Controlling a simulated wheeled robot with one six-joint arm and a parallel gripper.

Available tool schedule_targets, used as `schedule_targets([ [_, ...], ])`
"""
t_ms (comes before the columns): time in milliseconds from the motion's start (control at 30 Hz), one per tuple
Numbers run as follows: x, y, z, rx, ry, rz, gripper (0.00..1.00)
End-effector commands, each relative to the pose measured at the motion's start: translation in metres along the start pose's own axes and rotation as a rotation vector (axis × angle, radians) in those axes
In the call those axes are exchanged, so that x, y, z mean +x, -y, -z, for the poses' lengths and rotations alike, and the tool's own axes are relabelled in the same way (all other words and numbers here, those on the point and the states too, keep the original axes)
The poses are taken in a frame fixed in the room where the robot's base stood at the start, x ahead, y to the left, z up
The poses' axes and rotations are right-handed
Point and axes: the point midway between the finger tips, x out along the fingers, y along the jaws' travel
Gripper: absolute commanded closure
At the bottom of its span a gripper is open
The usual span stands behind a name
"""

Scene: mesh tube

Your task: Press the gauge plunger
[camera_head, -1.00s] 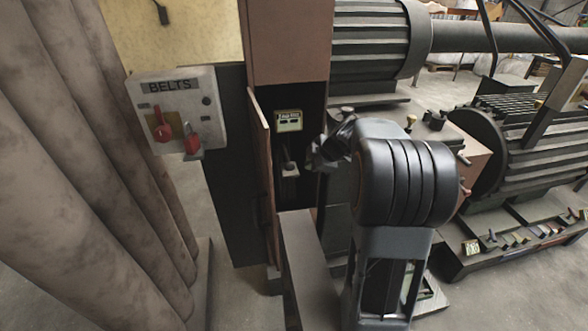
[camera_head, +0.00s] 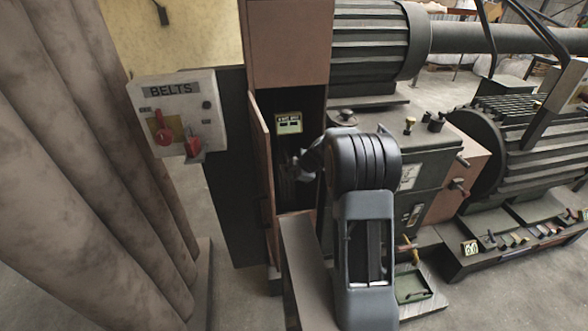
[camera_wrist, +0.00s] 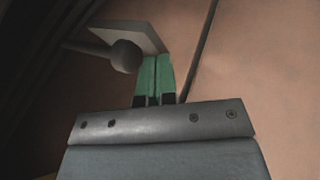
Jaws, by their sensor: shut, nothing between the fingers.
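In the wrist view, a grey round knob on a thin rod (camera_wrist: 125,56), which looks like the gauge plunger, stands by a pale plate (camera_wrist: 138,36). My gripper (camera_wrist: 160,58) has its green fingers together with nothing between them. The fingertips are just right of the knob, and I cannot tell whether they touch it. In the head view, my gripper (camera_head: 299,163) reaches into the narrow open cabinet (camera_head: 290,58), below a small gauge display (camera_head: 289,123). My wrist and fingers hide most of the plunger there, and the display's text is too small to read.
The cabinet's door (camera_head: 260,165) stands open at left of the opening. A BELTS switch box (camera_head: 178,112) with red levers is farther left, beside large brown pipes (camera_head: 75,170). Green machinery (camera_head: 425,160) is close at right of my arm.

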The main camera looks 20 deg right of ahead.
Motion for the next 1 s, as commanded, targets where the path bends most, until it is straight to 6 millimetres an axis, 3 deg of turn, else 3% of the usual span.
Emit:
schedule_targets([
  [233, 0.007, -0.014, 0.0, 0.0, 0.0, 0.001, 1.0],
  [667, 0.01, -0.016, -0.001, 0.0, 0.0, 0.0, 1.0],
  [1000, 0.018, -0.034, 0.0, -0.007, 0.001, -0.002, 1.0],
])
